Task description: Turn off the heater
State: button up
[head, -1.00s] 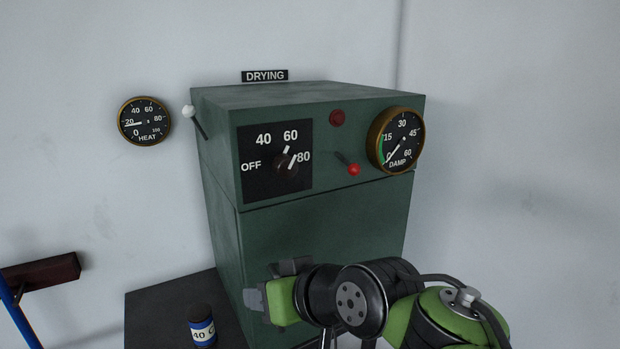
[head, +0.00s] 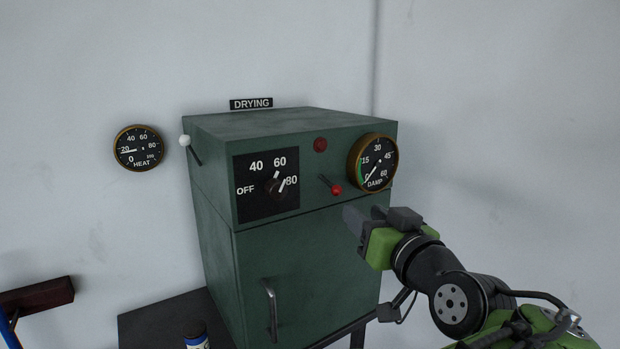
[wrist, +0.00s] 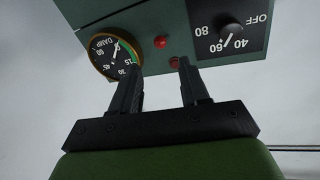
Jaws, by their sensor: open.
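The green drying heater cabinet (head: 300,250) stands against the wall under a DRYING sign (head: 251,103). Its black dial plate (head: 265,205) reads OFF, 40, 60 and 80; the dark knob (head: 273,187) shows white marks on its 60-to-80 side. The knob also shows upside down in the wrist view (wrist: 230,31). A red-tipped lever (head: 337,190) tilts down and right beside the dial; its red ball shows in the wrist view (wrist: 161,42). A white-tipped lever (head: 185,141) is on the left side. My gripper (head: 372,216) is open and empty, below and right of the red-tipped lever.
A damp gauge (head: 372,162) and a dark red lamp (head: 320,145) are on the front panel. A heat gauge (head: 138,148) hangs on the wall at left. A door handle (head: 270,310) sticks out below. A labelled jar (head: 195,335) stands at the lower left.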

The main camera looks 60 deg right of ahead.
aim_at(339, 193)
jog(key=p+x, duration=0.5)
jog(key=x, duration=0.7)
jog(key=shift+r, duration=0.15)
grip_shut()
